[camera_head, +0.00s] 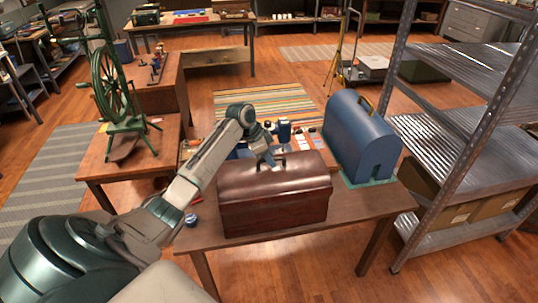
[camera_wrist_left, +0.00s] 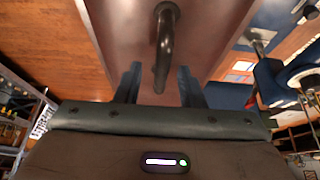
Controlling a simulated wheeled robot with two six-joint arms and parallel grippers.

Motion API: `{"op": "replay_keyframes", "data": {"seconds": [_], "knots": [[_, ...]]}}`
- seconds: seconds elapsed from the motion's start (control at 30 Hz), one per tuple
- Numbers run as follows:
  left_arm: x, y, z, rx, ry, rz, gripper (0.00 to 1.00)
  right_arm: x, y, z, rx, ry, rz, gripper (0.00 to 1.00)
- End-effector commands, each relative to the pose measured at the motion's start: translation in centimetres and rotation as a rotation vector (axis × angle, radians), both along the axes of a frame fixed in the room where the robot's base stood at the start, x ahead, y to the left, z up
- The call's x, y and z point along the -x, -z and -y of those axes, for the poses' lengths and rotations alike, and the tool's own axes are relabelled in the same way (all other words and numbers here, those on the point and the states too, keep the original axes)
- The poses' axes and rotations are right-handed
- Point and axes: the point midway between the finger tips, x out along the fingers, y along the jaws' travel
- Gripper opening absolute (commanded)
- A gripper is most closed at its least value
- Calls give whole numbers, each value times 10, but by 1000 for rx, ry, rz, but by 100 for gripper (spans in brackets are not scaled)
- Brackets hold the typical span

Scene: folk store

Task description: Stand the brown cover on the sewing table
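The brown cover (camera_head: 275,205) is a glossy domed case with a dark handle on top. It is upright at the front middle of the wooden sewing table (camera_head: 375,202); I cannot tell whether its base touches the tabletop. My left gripper (camera_head: 270,160) is at the top of the cover, by the handle. In the left wrist view the two dark fingers (camera_wrist_left: 158,88) are apart, one on each side of the handle (camera_wrist_left: 165,35), with gaps visible. The brown cover's top (camera_wrist_left: 205,35) fills the upper middle there. My right gripper is not in view.
A blue domed cover (camera_head: 362,138) stands on a green mat (camera_head: 370,182) at the table's right. Small items and a blue spool (camera_head: 284,132) lie behind the brown cover. A metal shelf (camera_head: 470,125) stands at right.

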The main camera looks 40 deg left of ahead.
Motion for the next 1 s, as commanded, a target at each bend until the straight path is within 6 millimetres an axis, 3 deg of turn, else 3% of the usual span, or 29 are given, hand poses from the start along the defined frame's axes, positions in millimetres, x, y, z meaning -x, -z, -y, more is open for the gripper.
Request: {"op": "replay_keyframes", "data": {"seconds": [0.37, 0.8, 1.0], "knots": [[2, -6, -3, -1, 0, 4, 35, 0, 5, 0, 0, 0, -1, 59], [30, -82, -27, -2, -1, 3, 35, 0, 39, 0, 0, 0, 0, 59], [38, -104, -33, -1, -1, 2, 35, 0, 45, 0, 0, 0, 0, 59]]}}
